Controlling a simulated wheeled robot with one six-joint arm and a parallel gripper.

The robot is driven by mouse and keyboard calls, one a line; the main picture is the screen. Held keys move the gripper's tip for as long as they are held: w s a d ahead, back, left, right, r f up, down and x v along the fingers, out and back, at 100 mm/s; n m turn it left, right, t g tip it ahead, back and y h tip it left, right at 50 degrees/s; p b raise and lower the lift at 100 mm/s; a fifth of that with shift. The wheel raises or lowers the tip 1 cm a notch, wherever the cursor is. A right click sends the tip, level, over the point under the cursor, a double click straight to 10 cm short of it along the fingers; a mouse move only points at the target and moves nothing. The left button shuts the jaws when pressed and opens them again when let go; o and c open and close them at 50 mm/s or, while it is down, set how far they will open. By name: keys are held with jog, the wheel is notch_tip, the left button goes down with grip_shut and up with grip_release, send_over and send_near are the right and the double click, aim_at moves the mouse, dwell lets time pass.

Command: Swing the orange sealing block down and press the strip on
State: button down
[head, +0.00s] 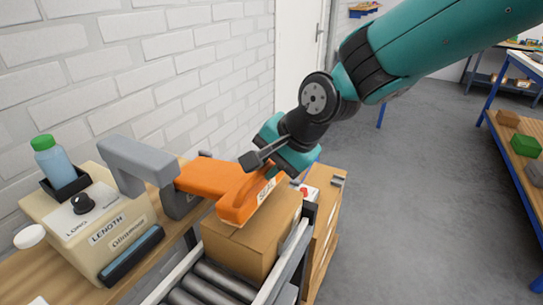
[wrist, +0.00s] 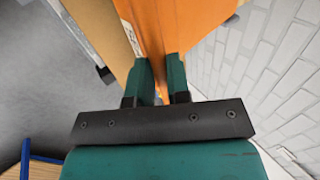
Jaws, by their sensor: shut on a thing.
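The orange sealing block (head: 232,205), with lettering on its side, reaches out from a grey arm (head: 140,160) over a closed cardboard box (head: 245,248). It lies low along the box top; I cannot tell whether it touches. My gripper (head: 284,168) is at the block's far end, to the right in the head view. In the wrist view my gripper (wrist: 159,80) has its two teal fingers closed about the orange block (wrist: 195,25), near its edge. The strip is not visible; the block and gripper cover the middle of the box top.
The box stands on a roller conveyor (head: 215,283) with side rails. A cream machine (head: 110,225) with a knob, a LENGTH label and a green-capped bottle (head: 55,160) stands left. A white brick wall (head: 130,60) is behind. Grey floor (head: 420,200) is free at right, before a blue-legged bench.

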aim_at(265, 191)
jog(key=shift+s+d+f+b, duration=0.15)
jog(key=shift+f+b, duration=0.1)
jog(key=shift+f, duration=0.35)
jog(key=shift+s+d+f+b, duration=0.1)
jog(key=shift+d+f+b, duration=0.1)
jog(key=shift+f, duration=0.35)
jog(key=shift+s+d+f+b, duration=0.15)
jog(key=shift+f+b, duration=0.1)
jog(key=shift+f, duration=0.35)
jog(key=c, duration=1.1)
grip_release()
jog(key=shift+r, duration=0.1)
jog(key=v, duration=1.7)
jog(key=shift+r, duration=0.15)
jog(key=shift+d+p, duration=0.1)
jog(key=shift+p, duration=0.2)
